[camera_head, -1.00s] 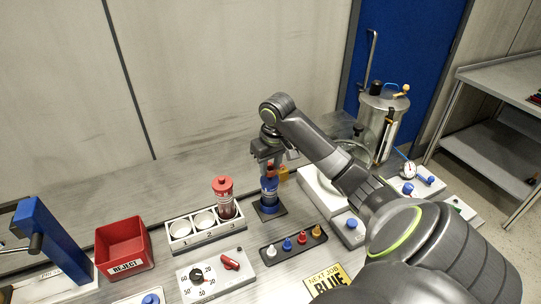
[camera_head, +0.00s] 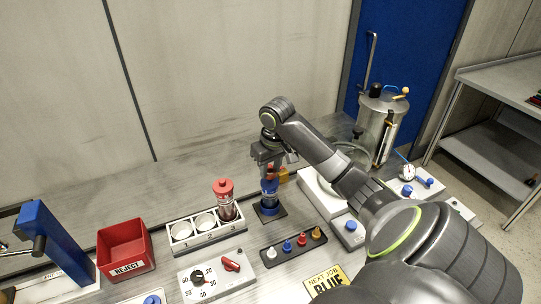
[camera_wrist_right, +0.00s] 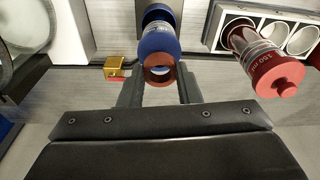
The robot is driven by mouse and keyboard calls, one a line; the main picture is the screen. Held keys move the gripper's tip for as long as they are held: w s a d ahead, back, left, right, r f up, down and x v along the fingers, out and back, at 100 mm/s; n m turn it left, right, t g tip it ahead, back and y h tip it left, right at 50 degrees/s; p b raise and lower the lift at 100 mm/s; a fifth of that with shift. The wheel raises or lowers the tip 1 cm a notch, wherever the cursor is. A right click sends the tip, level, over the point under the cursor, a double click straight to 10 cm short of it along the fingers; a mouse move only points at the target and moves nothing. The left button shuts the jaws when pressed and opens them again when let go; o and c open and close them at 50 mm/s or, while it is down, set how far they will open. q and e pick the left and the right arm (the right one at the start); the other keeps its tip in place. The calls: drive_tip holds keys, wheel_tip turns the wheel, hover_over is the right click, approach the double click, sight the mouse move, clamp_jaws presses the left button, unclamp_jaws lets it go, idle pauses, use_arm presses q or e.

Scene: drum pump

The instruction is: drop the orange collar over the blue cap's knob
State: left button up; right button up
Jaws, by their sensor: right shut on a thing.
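The blue cap (camera_wrist_right: 158,38) tops a blue bottle (camera_head: 269,197) standing upright on a dark square pad (camera_head: 284,211). The orange collar (camera_wrist_right: 159,76) is a ring between the two fingertips of my right gripper (camera_wrist_right: 159,88), which is shut on it. In the right wrist view the collar overlaps the near edge of the cap. In the head view the right gripper (camera_head: 269,172) is directly above the bottle. The knob is not clearly visible, and I cannot tell whether the collar touches it. My left gripper is not in view.
A white rack (camera_head: 193,240) holding a red-capped bottle (camera_head: 224,190) stands left of the blue bottle. A small yellow block (camera_head: 283,174) is close behind the gripper. A dark strip with several coloured pegs (camera_head: 294,245) lies in front. A red bin (camera_head: 124,240) is farther left.

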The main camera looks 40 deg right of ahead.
drive_tip(key=shift+f+p, duration=0.15)
drive_tip(key=shift+p, duration=0.3)
idle(0.6)
drive_tip(key=shift+f+p, duration=1)
drive_tip(key=shift+p, duration=0.3)
idle(1.7)
drive_tip(key=o, duration=1.5)
wheel_tip(320, 180, up, 5)
drive_tip(key=p, duration=0.6)
drive_tip(key=shift+r+p, duration=0.75)
drive_tip(key=shift+r, duration=0.3)
